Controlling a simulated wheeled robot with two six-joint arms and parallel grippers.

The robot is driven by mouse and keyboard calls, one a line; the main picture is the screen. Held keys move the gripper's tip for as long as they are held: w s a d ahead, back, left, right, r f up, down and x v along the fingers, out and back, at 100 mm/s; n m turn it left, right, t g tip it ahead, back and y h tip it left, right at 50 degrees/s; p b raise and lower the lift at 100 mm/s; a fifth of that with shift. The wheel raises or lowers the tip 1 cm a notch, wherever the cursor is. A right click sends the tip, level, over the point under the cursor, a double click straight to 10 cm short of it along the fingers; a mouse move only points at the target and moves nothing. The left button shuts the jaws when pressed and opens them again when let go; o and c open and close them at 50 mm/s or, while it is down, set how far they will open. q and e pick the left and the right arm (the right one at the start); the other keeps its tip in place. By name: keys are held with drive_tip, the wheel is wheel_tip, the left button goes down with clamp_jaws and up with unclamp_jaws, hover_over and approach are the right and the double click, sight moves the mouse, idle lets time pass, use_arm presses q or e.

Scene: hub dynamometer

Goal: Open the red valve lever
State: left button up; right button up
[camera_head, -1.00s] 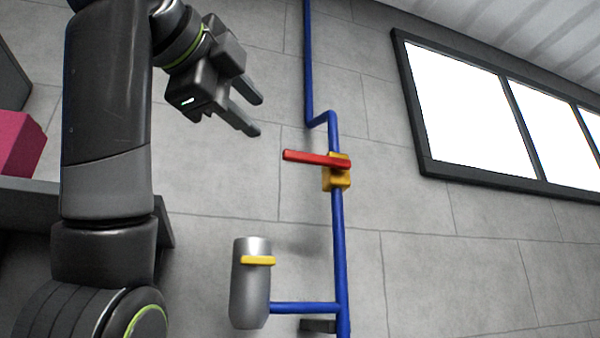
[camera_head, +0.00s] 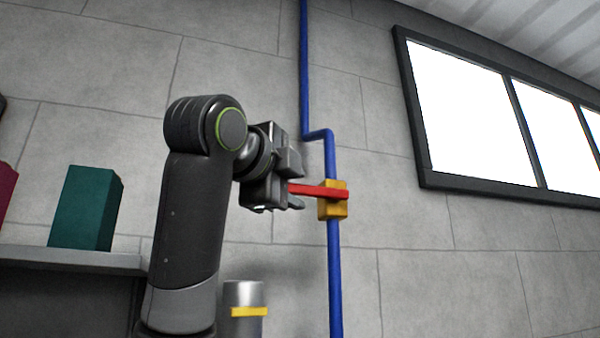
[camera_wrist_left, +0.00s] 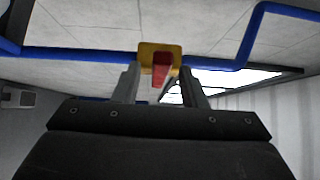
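The red valve lever (camera_head: 322,192) points left, roughly level, from a yellow valve body (camera_head: 332,208) on the blue vertical pipe (camera_head: 334,270). My left gripper (camera_head: 296,184) is at the lever's free left end, which is partly hidden by the gripper. In the left wrist view, the red lever (camera_wrist_left: 161,66) lies between the two spread fingers of the left gripper (camera_wrist_left: 159,76), with gaps on both sides. The yellow valve body (camera_wrist_left: 148,52) is just beyond the fingertips. My right gripper is not in view.
A grey cylinder with a yellow band (camera_head: 248,311) stands below the gripper, partly behind my arm. A teal box (camera_head: 88,208) and a dark red box (camera_head: 6,195) are on a shelf (camera_head: 70,259) at left. A window (camera_head: 470,120) is at upper right.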

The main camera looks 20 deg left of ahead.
use_arm(q)
drive_tip(key=shift+w+d+p, duration=0.2)
drive_tip(key=shift+w+p, duration=0.25)
drive_tip(key=shift+w, duration=0.9)
clamp_jaws()
